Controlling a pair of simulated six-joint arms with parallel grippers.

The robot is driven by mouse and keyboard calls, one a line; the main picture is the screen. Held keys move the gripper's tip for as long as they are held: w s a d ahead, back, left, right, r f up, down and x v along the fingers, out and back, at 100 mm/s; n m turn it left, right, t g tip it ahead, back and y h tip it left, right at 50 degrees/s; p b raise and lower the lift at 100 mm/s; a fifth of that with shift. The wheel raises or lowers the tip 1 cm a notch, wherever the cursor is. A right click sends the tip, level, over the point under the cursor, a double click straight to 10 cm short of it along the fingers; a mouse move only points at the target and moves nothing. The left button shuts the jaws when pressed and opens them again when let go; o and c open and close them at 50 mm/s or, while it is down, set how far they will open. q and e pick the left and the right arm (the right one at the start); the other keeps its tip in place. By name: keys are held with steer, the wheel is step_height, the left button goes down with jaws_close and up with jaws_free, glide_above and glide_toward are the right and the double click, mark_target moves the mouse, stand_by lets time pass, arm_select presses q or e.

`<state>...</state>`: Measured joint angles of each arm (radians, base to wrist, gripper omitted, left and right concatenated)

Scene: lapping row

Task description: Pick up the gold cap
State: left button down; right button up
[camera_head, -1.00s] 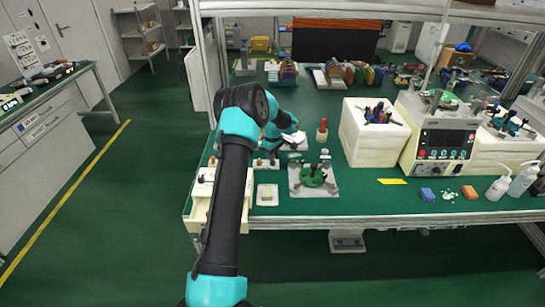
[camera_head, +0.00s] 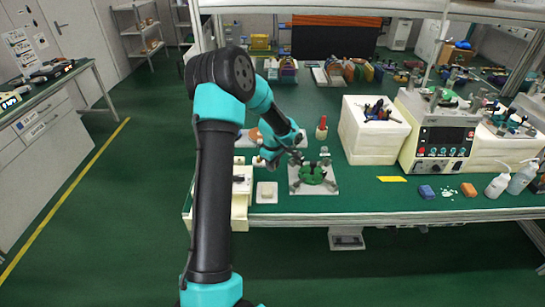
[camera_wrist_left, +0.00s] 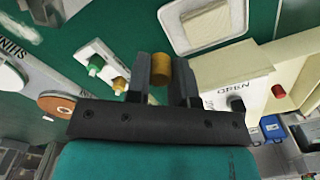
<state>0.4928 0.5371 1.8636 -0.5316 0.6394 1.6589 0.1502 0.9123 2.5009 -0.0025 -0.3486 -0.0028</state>
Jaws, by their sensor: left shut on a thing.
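The gold cap (camera_wrist_left: 160,66) is a short gold cylinder in the left wrist view, between the two dark fingers of my left gripper (camera_wrist_left: 161,80). The fingers are shut on it. In the head view my left gripper (camera_head: 267,164) is low over the front left of the green bench, and the cap cannot be made out there. A white strip (camera_wrist_left: 103,62) just left of the fingers holds a green cap (camera_wrist_left: 95,66) and a second gold-coloured piece (camera_wrist_left: 119,85). My right gripper is not in view.
A white square tray (camera_head: 267,199) lies near the bench's front edge. A plate with a green fixture (camera_head: 312,175) is right of it. A red-topped peg (camera_head: 321,128) stands behind. A pale box marked OPEN (camera_wrist_left: 212,76) is close beside my fingers. Bottles (camera_head: 497,186) stand far right.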

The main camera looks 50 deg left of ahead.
arm_select(q)
steer(key=shift+s+d+r, duration=0.15)
steer(key=shift+s+d, duration=1.1)
steer(key=shift+d, duration=0.15)
steer(key=w+d+r+m, duration=0.1)
steer(key=w+d+m, duration=0.2)
steer(key=d, duration=1)
steer(key=w+d+r+m, duration=0.1)
steer(key=w+d+m, duration=0.2)
steer(key=d, duration=1)
steer(key=w+d+r+m, duration=0.1)
steer(key=w+d+m, duration=0.2)
steer(key=d, duration=1)
steer(key=shift+w+r+m, duration=0.15)
steer(key=shift+w+m, duration=0.25)
steer(key=shift+w, duration=0.8)
steer(key=shift+a, duration=0.15)
